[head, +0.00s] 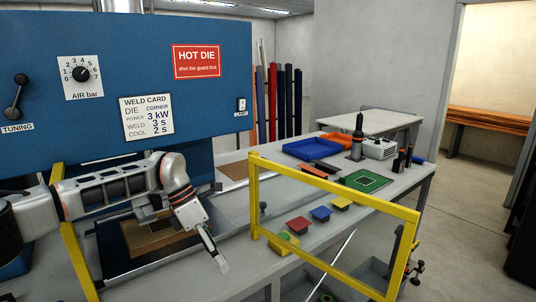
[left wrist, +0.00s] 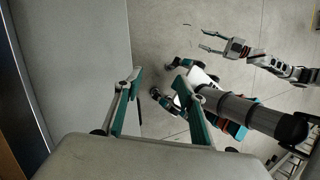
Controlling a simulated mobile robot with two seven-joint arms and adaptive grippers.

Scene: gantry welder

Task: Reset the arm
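My left arm (head: 110,188) reaches in from the left in the head view, bent at the wrist. Its gripper (head: 214,252) points down over the grey bench, in front of the welder's die area. In the left wrist view the two fingers of this left gripper (left wrist: 160,80) stand well apart with nothing between them. My right arm (left wrist: 285,68) shows at the upper right of the left wrist view, over the floor. Its gripper (left wrist: 210,42) has its fingers apart and looks empty. The right gripper is not in the head view.
A yellow-framed clear guard (head: 335,182) stands right of my left gripper. Behind it are red (head: 299,224), blue (head: 321,213) and yellow (head: 341,203) pieces. The blue welder panel (head: 110,70) rises behind my arm. A blue tray (head: 312,148) lies farther back. Floor is open at right.

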